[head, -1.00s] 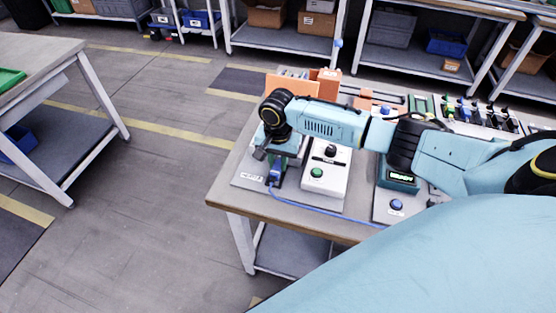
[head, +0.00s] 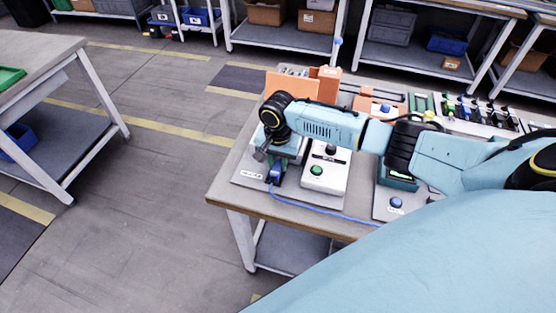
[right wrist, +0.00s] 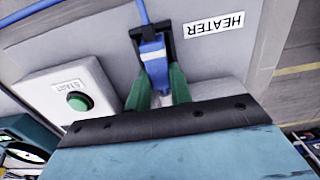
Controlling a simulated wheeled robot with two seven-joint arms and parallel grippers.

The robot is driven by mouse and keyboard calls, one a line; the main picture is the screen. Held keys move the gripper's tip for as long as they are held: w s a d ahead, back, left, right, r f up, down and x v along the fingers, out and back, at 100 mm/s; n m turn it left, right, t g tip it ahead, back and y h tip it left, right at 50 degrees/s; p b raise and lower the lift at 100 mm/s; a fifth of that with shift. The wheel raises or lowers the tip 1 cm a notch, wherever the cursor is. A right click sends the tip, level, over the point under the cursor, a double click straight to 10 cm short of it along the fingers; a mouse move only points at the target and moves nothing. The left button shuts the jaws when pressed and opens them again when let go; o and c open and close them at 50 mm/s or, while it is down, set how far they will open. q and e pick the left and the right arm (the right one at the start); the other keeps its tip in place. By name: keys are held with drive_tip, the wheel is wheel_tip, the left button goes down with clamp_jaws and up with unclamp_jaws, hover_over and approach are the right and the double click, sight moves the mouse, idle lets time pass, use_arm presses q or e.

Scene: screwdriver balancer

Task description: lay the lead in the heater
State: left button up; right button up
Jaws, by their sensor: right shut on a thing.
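My right gripper (right wrist: 157,92) is shut on the blue lead's plug (right wrist: 153,55), with its green fingers on either side. In the head view the right gripper (head: 271,158) is low over the left end of the bench, partly hidden by its wrist. The lead's thin blue cable (head: 322,209) runs right along the bench's front. The heater is a grey plate (right wrist: 205,62) labelled HEATER with a black bracket (right wrist: 168,32). The plug's cable end lies at this bracket, its arms on both sides; I cannot tell whether it rests down in it. My left gripper is not in view.
A white box with a green START button (head: 316,171) stands right of the heater. A plate with a blue button (head: 396,203) is further right. The bench's front edge (head: 270,212) is close.

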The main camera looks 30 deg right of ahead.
idle(0.3)
drive_tip(key=o, duration=1)
wheel_tip(320, 180, up, 13)
drive_tip(key=shift+r+p, duration=0.2)
drive_tip(key=shift+p, duration=0.9)
